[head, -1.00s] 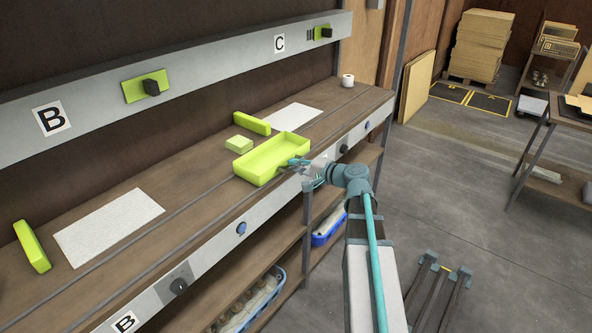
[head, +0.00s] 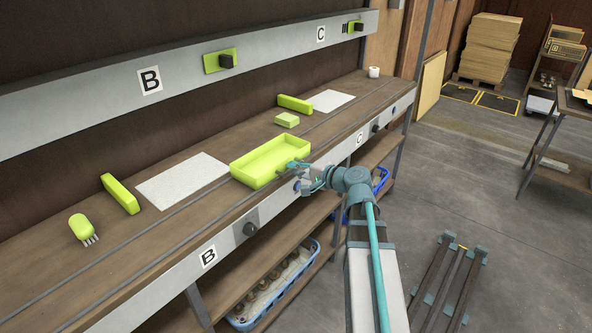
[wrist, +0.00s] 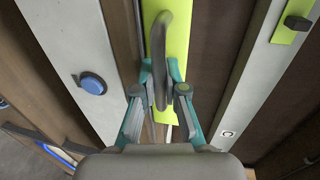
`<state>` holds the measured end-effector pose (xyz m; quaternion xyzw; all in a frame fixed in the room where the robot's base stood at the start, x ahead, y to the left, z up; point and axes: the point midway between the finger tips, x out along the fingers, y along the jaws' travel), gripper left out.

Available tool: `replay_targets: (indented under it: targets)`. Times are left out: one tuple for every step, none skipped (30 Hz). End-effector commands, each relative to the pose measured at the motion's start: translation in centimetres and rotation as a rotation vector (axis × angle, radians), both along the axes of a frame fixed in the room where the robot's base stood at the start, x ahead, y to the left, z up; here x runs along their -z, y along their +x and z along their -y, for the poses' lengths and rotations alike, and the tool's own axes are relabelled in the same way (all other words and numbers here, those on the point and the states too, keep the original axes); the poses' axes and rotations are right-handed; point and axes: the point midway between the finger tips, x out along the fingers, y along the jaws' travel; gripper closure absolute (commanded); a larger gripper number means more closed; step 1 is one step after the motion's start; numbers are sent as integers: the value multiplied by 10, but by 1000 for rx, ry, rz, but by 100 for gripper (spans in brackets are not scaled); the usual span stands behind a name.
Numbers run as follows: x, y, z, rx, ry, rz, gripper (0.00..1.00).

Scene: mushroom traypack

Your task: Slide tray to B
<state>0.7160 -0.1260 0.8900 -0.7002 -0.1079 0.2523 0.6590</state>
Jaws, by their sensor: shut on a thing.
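The lime-green tray (head: 268,160) is empty and sits flat on the brown bench near its front edge, beside the grooves. The white B mat (head: 180,181) lies left of the tray. B signs show on the upper rail (head: 150,80) and on the bench front (head: 208,256).
A green bar (head: 121,194) and a green brush (head: 83,228) lie left of the mat. A green block (head: 287,119), another green bar (head: 295,104) and a second white mat (head: 331,101) lie to the right. A dark knob (head: 251,230) sticks out of the bench front.

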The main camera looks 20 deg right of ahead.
Motion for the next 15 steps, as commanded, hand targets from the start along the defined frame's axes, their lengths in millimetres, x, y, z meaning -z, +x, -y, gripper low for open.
replay_targets:
  targets:
    - [1, 0, 0, 0, -1, 0, 100]
    - [0, 0, 0, 0, -1, 0, 100]
    - [0, 0, 0, 0, -1, 0, 100]
    - [0, 0, 0, 0, -1, 0, 100]
    - [0, 0, 0, 0, -1, 0, 100]
    - [0, -1, 0, 0, -1, 0, 100]
    - [0, 0, 0, 0, -1, 0, 100]
    - [0, 0, 0, 0, -1, 0, 100]
    - [0, 0, 0, 0, -1, 0, 100]
    - [0, 0, 0, 0, -1, 0, 100]
    - [0, 0, 0, 0, 0, -1, 100]
    - [0, 0, 0, 0, 0, 0, 100]
    - [0, 0, 0, 0, 0, 0, 100]
    - [0, 0, 0, 0, 0, 0, 100]
    - [0, 0, 0, 0, 0, 0, 84]
